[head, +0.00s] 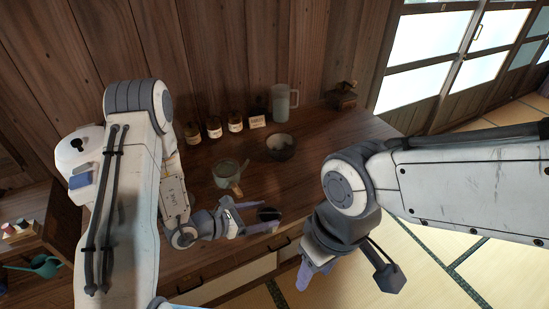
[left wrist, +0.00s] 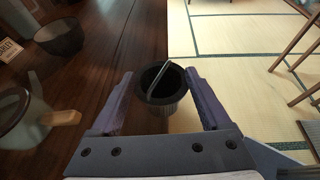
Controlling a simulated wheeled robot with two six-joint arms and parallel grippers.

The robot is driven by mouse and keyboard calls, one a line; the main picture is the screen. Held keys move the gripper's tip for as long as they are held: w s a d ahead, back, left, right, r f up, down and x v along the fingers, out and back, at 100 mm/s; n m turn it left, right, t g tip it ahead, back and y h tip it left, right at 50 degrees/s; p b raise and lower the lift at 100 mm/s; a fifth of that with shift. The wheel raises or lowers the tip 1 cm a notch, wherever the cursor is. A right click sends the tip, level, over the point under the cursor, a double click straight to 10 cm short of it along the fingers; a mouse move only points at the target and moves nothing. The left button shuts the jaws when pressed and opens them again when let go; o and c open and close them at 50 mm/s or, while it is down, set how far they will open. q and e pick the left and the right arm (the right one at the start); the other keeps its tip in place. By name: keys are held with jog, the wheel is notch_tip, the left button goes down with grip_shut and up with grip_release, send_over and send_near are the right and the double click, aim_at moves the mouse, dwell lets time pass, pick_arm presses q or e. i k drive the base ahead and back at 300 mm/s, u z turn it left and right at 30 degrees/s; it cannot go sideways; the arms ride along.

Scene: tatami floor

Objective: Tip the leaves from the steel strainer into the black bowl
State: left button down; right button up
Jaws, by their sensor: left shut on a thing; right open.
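The steel strainer (head: 268,214) is a small dark cup, held upright between the fingers of my left gripper (head: 252,212) near the counter's front edge. In the left wrist view the strainer (left wrist: 163,84) has a black rim and a thin metal handle arching over its mouth; its inside is too dark to make out leaves. The left gripper (left wrist: 160,80) is shut on its sides. The black bowl (head: 281,147) stands on the counter beyond, apart from the strainer; it also shows in the left wrist view (left wrist: 60,38). My right gripper (head: 345,274) is open and empty, in front of the counter.
A grey pot (head: 226,174) with a wooden handle stands left of the strainer. Several labelled jars (head: 214,128), a small card (head: 257,121), a pitcher (head: 283,103) and a wooden grinder (head: 342,96) line the wall. The counter (head: 330,140) right of the bowl is clear.

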aim_at(281, 146)
jog(key=z, duration=2.75)
jog(key=k, duration=0.4)
jog(key=u, duration=2.35)
jog(key=i, duration=1)
jog(key=z, duration=0.05)
